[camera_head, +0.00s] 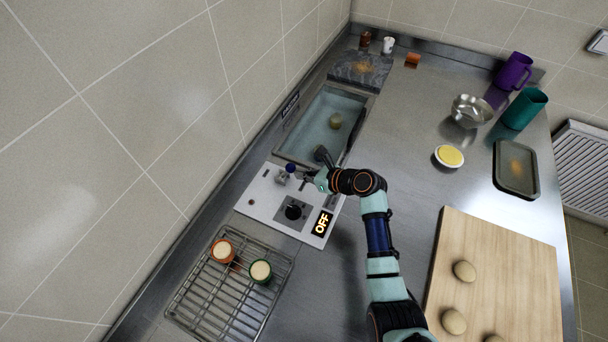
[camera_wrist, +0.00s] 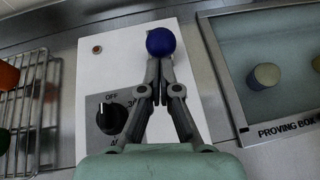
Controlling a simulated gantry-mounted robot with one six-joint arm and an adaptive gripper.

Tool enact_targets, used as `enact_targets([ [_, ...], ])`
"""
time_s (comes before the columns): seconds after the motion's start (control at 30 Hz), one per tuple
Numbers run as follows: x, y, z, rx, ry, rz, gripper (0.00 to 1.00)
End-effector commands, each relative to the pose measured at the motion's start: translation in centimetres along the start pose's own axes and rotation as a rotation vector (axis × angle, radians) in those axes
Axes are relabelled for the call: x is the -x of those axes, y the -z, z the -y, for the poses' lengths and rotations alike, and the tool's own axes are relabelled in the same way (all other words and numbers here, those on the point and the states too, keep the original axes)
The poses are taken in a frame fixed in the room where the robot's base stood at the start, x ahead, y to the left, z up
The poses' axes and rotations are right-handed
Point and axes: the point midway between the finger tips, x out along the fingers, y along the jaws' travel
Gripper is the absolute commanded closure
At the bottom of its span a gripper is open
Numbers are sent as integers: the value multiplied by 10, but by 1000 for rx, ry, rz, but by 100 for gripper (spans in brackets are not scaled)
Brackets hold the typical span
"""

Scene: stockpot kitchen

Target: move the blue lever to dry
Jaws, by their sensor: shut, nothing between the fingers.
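The blue lever is a stalk with a round blue knob on the white control panel; its knob (camera_head: 291,168) shows near the panel's far end in the head view. In the wrist view the blue knob (camera_wrist: 161,41) sits just beyond the fingertips, and its stalk is mostly hidden. My gripper (camera_head: 307,176) is beside the lever, on its right in the head view. In the wrist view my gripper (camera_wrist: 159,68) has its fingers together and empty. I cannot tell whether the tips touch the lever. The panel (camera_head: 262,206) has a lit display (camera_head: 322,223) reading OFF.
A black dial (camera_wrist: 112,117) marked OFF is beside my fingers. A wire rack (camera_head: 205,290) with two small round pots is at the near left. The glass-topped proving box (camera_head: 302,137) lies beyond the panel. A wooden board (camera_head: 510,255) with several dough balls is right.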

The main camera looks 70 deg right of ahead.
Motion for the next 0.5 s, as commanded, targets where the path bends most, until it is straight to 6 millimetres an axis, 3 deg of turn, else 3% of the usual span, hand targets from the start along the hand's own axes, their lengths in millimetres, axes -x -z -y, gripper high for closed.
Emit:
enact_targets([
  [0.5, -1, -12, -2, 9, 8, -76, 100],
])
